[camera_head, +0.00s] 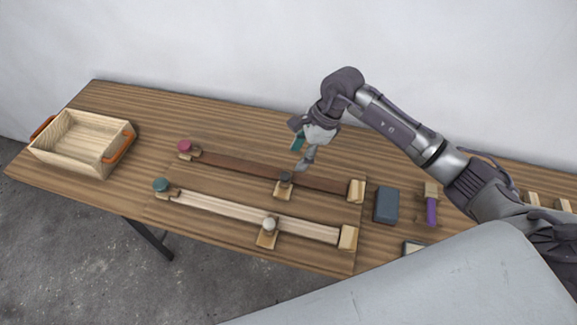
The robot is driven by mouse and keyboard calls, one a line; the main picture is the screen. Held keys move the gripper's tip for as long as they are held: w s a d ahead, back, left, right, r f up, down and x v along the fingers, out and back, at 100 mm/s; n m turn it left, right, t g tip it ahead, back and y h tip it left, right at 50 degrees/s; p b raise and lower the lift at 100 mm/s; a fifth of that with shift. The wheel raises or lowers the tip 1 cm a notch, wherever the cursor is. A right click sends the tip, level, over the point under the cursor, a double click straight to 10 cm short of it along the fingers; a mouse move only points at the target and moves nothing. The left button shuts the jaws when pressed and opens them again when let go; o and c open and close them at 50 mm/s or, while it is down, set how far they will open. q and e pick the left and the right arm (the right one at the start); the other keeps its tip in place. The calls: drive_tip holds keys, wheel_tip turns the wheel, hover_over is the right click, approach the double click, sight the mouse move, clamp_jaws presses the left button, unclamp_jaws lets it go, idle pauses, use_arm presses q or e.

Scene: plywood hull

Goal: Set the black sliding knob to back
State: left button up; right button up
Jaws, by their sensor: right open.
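The black sliding knob (285,177) sits on a small wooden slider on the dark brown rail (236,165), towards the rail's right part. The rail runs from a wooden block with a red knob (184,146) at the left to a pale end block (356,190) at the right. My right gripper (303,156) is open and empty, above and just right of the black knob, pointing down. It looks apart from the knob, though the exact gap is hard to tell. My left gripper is not in view.
A pale rail (230,207) with a white knob (269,223) and a teal knob (160,185) lies in front. A wooden box (72,157) with orange handles stands at the left. A blue-grey block (387,205) and a purple-handled tool (431,210) lie at the right.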

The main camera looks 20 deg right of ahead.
sight(286, 175)
drive_tip(key=p+x, duration=0.1)
drive_tip(key=x, duration=0.5)
drive_tip(key=shift+a+r, duration=0.1)
drive_tip(key=shift+a+f+p, duration=0.2)
drive_tip(key=shift+f+p, duration=0.15)
drive_tip(key=shift+f, duration=0.35)
clamp_jaws()
